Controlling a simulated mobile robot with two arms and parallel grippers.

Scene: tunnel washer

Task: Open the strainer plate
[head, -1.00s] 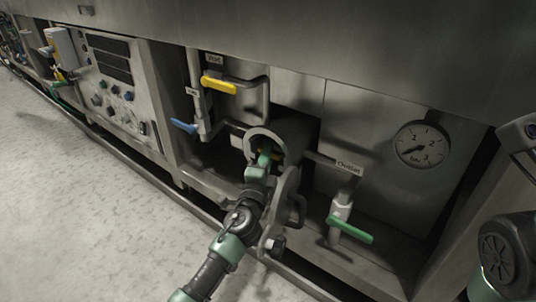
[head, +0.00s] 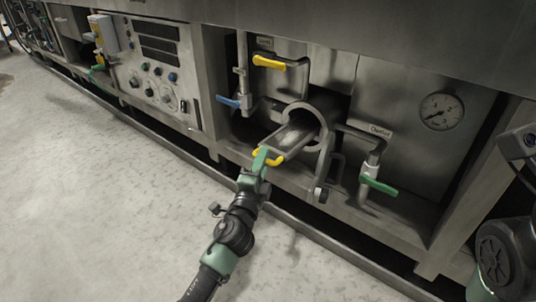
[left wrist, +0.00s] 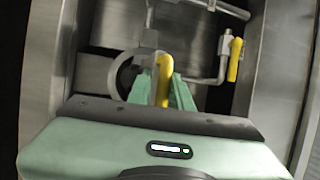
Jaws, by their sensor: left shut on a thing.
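The strainer plate (head: 290,137) is a flat grey metal tray that sticks out toward me from the round steel housing (head: 322,118). Its yellow handle (head: 274,161) is at the outer end. My left gripper (head: 261,158) has green fingers and is shut on this handle, in front of the housing. In the left wrist view the yellow handle (left wrist: 163,72) stands between the green fingers (left wrist: 163,92), with the round housing behind. The plate's inner end is hidden inside the housing. My right gripper is out of view.
Around the housing are a yellow valve lever (head: 268,63), a blue lever (head: 229,102), a green outlet lever (head: 379,185) and a pressure gauge (head: 441,112). A control panel (head: 155,70) is at left. The floor (head: 90,190) in front is clear.

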